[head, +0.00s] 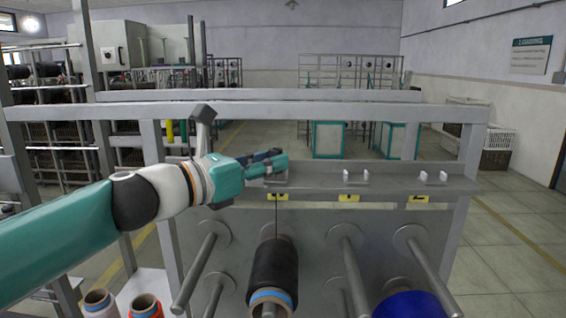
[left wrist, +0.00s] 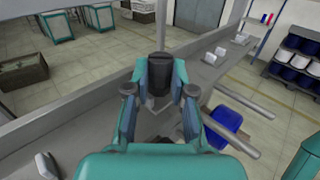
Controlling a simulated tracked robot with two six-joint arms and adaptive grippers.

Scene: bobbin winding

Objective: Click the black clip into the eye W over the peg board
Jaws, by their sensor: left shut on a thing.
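My left gripper (head: 275,160) reaches in from the left over the rail above the peg board (head: 320,235). It is shut on a dark piece, which I take for the black clip; in the left wrist view the black clip (left wrist: 160,75) stands between the two fingertips. A thin dark thread runs from under the gripper down to a black bobbin (head: 274,272) on a peg. Two white eyes (head: 355,176) (head: 432,177) show on the rail to the right. The spot under the gripper is mostly hidden; the letters on the yellow labels (head: 348,198) are too small to read.
Bare grey pegs (head: 350,265) stick out of the board. A grey frame bar (head: 250,110) crosses behind the gripper. The rail's right part is clear between eyes.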

